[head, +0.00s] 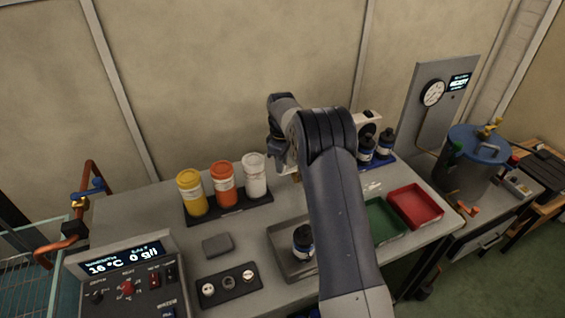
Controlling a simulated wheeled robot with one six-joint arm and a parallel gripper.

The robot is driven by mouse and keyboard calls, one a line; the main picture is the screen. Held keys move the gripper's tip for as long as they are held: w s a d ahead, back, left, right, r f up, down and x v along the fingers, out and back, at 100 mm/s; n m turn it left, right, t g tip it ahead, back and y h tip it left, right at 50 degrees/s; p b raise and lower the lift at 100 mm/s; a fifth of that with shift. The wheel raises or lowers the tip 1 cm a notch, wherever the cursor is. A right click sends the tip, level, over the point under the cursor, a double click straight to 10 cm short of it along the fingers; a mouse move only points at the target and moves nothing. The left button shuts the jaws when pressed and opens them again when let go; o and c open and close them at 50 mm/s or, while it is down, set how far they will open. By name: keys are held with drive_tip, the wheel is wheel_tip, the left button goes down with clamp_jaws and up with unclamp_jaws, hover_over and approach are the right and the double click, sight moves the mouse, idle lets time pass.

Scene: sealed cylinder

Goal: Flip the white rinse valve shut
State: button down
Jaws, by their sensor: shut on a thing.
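I cannot pick out a white rinse valve for certain. On the right stands a grey cylinder (470,178) with a blue lid (480,143). It has a yellow fitting (491,127) on top, a green one (456,147) on its left side and a small red one (514,160) on its right. My arm rises from the bottom centre and bends over the bench, with its wrist close to the right of the white-lidded jar. My gripper's fingers are hidden behind the arm, so anything in them is hidden too.
Yellow (191,193), orange (222,183) and white (254,176) jars stand in a dark rack. A dark bottle (303,240) stands in a grey tray. Green (384,222) and red (416,206) trays lie right of my arm. A control box (128,283) and copper pipe (66,243) are left.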

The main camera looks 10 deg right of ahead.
idle(0.3)
drive_tip(key=c, duration=1.2)
unclamp_jaws()
wheel_tip(320, 180, up, 11)
drive_tip(key=shift+f+b, duration=0.1)
drive_tip(key=shift+b, duration=0.55)
drive_tip(key=shift+f, duration=0.1)
wheel_tip(320, 180, down, 10)
drive_tip(key=shift+f+p, duration=0.25)
drive_tip(key=shift+p, duration=0.45)
drive_tip(key=shift+s, duration=0.15)
drive_tip(key=shift+n, duration=0.3)
